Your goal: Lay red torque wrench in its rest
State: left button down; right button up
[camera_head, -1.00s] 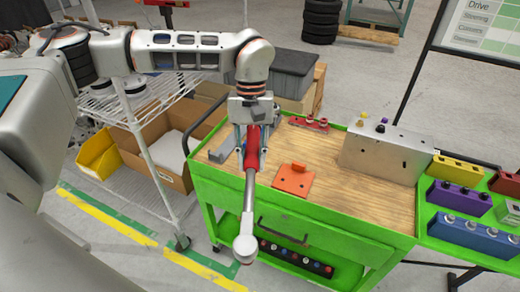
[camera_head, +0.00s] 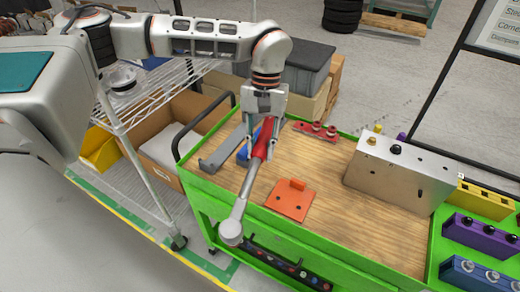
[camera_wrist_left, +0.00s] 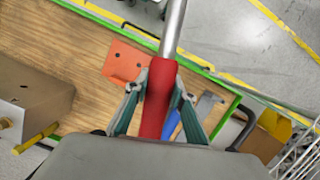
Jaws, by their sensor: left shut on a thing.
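My left gripper (camera_head: 264,135) is shut on the red handle of the torque wrench (camera_head: 263,142), and its fingers also flank the handle in the left wrist view (camera_wrist_left: 157,105). The wrench's grey shaft (camera_head: 246,184) slants down to the lower left, and its round head (camera_head: 231,232) hangs over the cart's front edge. A grey bracket (camera_head: 221,150) and a blue piece (camera_head: 245,154) lie on the wood top just left of the handle. I cannot tell for certain which piece is the rest. My right gripper is not in view.
The green cart (camera_head: 320,250) has a wood top (camera_head: 330,192). An orange plate (camera_head: 290,200) lies right of the wrench. A red rack (camera_head: 316,131) is at the back, and a metal box (camera_head: 400,175) stands on the right. Bare wood lies between plate and box.

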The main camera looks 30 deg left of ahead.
pick_arm(q)
jog(key=shift+w+a+f+n, duration=0.15)
jog(key=shift+w+f+n, duration=0.3)
jog(key=shift+n, duration=0.35)
jog(key=shift+w+a+n+h, duration=0.2)
jog(key=shift+n+h, duration=0.1)
jog(key=shift+n, duration=0.4)
jog(key=shift+w+a+f+n+t+y+b, duration=0.25)
jog(key=shift+w+a+f+n+t+b, duration=1.1)
jog(key=shift+a+n, duration=2.95)
jog(key=shift+w+a+f+n+t+y+b, duration=0.4)
jog(key=shift+w+a+f+n, duration=1.75)
jog(key=shift+n, duration=3.7)
jog(key=shift+w+a+f+n+t+y+b, duration=0.15)
jog(key=shift+w+a+f+n+t+b, duration=0.85)
jog(key=shift+a+f+n, duration=2.35)
jog(key=n, duration=0.1)
jog(key=a+n, duration=0.1)
jog(key=n, duration=0.1)
jog(key=shift+a+r, duration=0.15)
jog(key=shift+r, duration=0.15)
jog(key=shift+w+f+b, duration=0.1)
jog(key=shift+f+b, duration=0.25)
jog(key=shift+f, duration=0.15)
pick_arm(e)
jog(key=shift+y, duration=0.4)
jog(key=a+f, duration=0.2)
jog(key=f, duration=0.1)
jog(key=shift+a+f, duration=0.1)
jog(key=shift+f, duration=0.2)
